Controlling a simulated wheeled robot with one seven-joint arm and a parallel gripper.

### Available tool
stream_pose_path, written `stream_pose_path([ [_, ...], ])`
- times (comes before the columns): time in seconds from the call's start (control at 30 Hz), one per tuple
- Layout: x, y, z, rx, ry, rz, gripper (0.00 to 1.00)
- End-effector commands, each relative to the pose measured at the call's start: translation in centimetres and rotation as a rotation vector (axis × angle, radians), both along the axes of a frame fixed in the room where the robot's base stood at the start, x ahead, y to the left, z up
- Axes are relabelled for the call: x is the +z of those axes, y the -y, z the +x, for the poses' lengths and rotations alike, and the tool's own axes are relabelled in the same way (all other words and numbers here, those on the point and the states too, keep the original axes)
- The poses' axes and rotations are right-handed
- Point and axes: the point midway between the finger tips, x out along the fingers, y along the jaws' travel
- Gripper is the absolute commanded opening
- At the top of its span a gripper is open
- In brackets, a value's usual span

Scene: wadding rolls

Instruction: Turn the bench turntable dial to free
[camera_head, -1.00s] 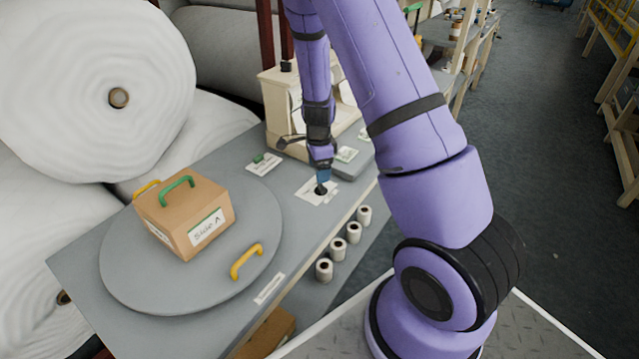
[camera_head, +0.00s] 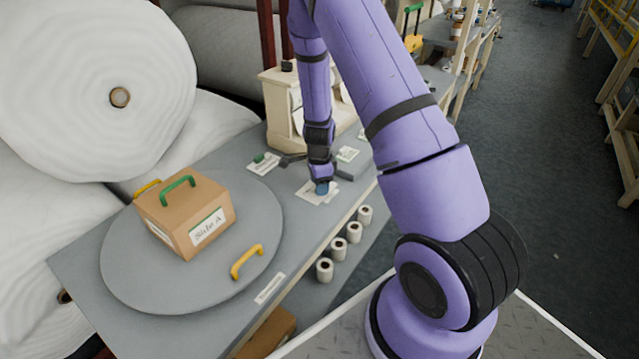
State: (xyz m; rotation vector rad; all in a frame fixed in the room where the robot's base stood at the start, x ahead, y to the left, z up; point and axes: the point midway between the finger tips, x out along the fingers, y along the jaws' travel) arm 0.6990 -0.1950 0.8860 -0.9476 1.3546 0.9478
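The turntable (camera_head: 125,279) is a round grey disc on the bench, with a yellow handle (camera_head: 247,262) on its near right side. A brown box (camera_head: 170,222) marked "Side A", with a green handle on top, stands on it. The dial lies on a white label plate (camera_head: 308,193) right of the turntable; my gripper covers most or all of it. I cannot tell whether the fingers are open or closed on the dial, nor where the dial points.
A cream machine (camera_head: 283,115) stands behind my gripper, with a grey block beside it. Large white wadding rolls (camera_head: 75,80) fill the left. Dark floor (camera_head: 540,180) lies open on the right.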

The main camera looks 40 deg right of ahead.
Motion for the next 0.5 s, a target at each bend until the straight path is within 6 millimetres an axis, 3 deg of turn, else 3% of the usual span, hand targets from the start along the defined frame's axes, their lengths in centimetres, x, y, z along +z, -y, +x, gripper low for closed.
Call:
stream_pose_path([
  [0.5, 0.05, 0.00, -0.06, 0.119, 0.000, 0.000, 0.27],
])
